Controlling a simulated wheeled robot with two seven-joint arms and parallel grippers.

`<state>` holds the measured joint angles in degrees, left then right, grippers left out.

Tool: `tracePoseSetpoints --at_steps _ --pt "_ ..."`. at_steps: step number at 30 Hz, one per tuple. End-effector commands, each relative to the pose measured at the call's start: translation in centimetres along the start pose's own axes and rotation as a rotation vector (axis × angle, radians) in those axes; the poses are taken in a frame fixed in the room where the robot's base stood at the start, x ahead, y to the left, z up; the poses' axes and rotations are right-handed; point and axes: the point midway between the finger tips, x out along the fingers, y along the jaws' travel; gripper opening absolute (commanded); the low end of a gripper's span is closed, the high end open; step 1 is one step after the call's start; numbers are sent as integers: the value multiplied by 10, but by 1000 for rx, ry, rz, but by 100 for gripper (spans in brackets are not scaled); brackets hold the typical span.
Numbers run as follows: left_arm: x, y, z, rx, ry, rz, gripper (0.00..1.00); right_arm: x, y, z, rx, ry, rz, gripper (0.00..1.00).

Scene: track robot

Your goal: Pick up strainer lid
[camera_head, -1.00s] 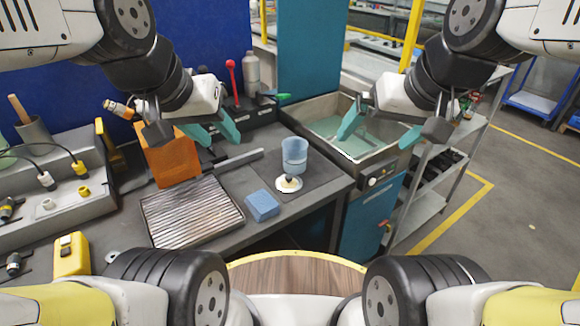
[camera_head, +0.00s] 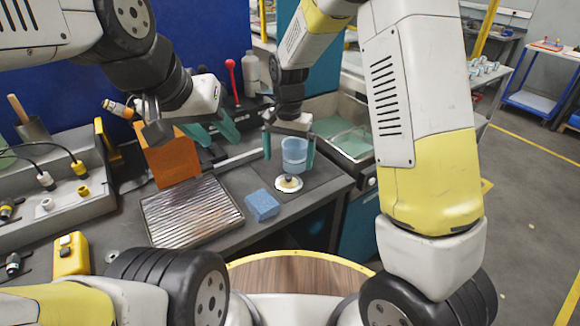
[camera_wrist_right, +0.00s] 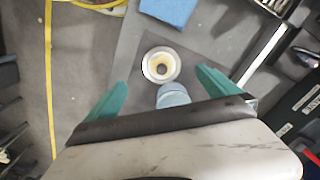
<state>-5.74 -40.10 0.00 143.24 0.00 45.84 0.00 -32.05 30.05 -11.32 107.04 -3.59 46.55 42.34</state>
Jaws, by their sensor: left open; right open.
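The strainer lid, a round white disc with a dark knob (camera_head: 289,184), lies on a dark mat on the bench. In the right wrist view it is a white ring with a yellowish centre (camera_wrist_right: 148,66), ahead of the fingertips. A translucent blue cup (camera_head: 294,156) stands just behind it; the right wrist view shows part of this cup (camera_wrist_right: 172,95) between the fingers. My right gripper (camera_head: 289,148) is open and points down, one finger on each side of the cup, with nothing gripped. My left gripper (camera_head: 212,130) is open and empty over the back of the bench, near the orange box.
A blue sponge (camera_head: 262,205) lies left of the lid, beside a ribbed metal grate (camera_head: 192,212). An orange box (camera_head: 172,158) stands behind the grate. A basin (camera_head: 345,138) is at the right. A bottle (camera_head: 250,72) and a red-knobbed lever (camera_head: 231,72) stand at the back.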

Motion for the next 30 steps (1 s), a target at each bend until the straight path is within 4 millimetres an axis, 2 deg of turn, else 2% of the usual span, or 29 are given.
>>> tracePoseSetpoints --at_steps 11,18,22,28,30 --pt "0 0 0 0 0 0 41 40 -2 -2 5 -4 10 100" --pt "0 0 0 0 0 0 41 75 -2 -7 5 -5 10 100" --pt "0 0 0 0 0 0 41 82 -2 -7 5 -2 7 100" --pt "0 0 0 0 0 0 41 83 -2 -7 4 -2 7 100" --pt "0 0 0 0 0 0 41 82 -2 -7 4 -2 7 88"
